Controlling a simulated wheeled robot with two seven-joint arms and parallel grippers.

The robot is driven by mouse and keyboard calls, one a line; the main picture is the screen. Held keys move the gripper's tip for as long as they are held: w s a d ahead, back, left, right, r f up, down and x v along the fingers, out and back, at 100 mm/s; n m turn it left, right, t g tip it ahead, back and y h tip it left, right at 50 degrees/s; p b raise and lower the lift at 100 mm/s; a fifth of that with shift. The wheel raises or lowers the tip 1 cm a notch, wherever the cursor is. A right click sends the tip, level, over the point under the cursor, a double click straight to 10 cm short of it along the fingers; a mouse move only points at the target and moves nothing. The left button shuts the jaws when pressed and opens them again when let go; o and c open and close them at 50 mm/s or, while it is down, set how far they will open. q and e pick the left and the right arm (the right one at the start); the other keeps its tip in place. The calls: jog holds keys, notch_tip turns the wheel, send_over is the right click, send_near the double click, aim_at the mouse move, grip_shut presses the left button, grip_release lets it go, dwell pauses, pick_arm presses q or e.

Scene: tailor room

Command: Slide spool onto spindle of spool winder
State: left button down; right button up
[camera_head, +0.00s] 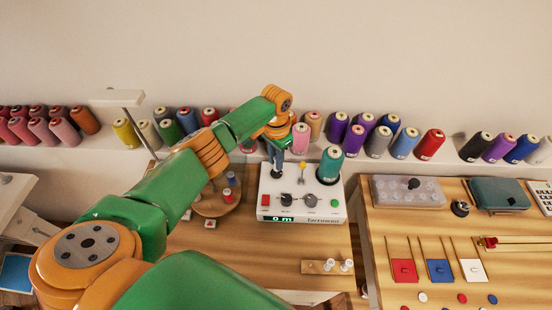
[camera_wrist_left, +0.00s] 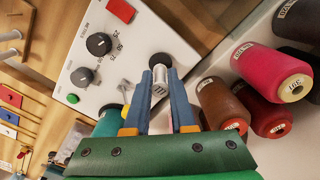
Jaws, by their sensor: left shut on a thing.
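The spool winder (camera_head: 300,200) is a white box with a display, a red button, dark knobs and a large teal thread cone (camera_head: 330,165) on its right part. My left gripper (camera_head: 277,163) points down over the winder's back left part, above a dark round base (camera_head: 281,178). In the left wrist view its blue fingers (camera_wrist_left: 162,92) are shut on a small pale spool (camera_wrist_left: 161,88). The spool's far end lies in line with a dark round part (camera_wrist_left: 161,59) on the winder. The spindle is hidden, and I cannot tell whether the spool is around it. My right gripper is out of view.
Thread cones line the back ledge (camera_head: 375,140); brown and pink cones (camera_wrist_left: 225,105) stand close beside the gripper. A round wooden holder (camera_head: 218,203) with small spools stands left of the winder. The table front (camera_head: 220,260) is mostly clear, with a small spool rack (camera_head: 313,267).

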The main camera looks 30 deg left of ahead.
pick_arm(q)
jog(key=shift+f, duration=0.15)
jog(key=shift+f+b, duration=0.75)
jog(key=shift+f, duration=0.1)
jog(key=c, duration=0.7)
grip_release()
jog(key=shift+r, duration=0.1)
